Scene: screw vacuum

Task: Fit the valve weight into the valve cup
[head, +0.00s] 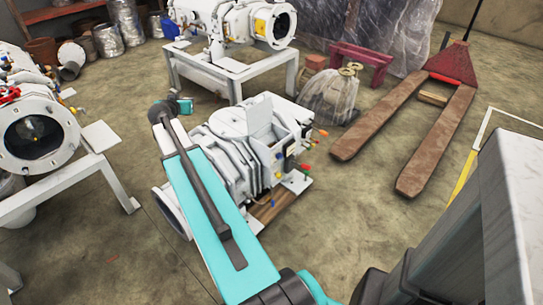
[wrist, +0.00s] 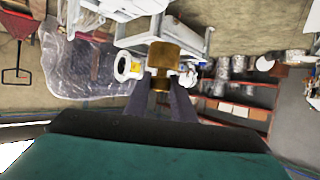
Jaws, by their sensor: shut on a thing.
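In the wrist view, my gripper (wrist: 163,88) is shut on a brass cylindrical piece with a wider top, which I take to be the valve weight (wrist: 163,60). The weight stands out beyond the two dark fingertips, clear of other surfaces as far as I can see. In the head view, my teal arm crosses in front of a white machine (head: 240,145) low on the floor, and I cannot make out the gripper or the weight there. I cannot pick out the valve cup in either view.
A white pump on a stand (head: 240,25) is at the back, another white machine (head: 35,135) at the left. A rusty pallet truck (head: 440,105), a wrapped bundle (head: 332,95) and a dark red stool (head: 362,62) stand at the right. Bare floor lies between them.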

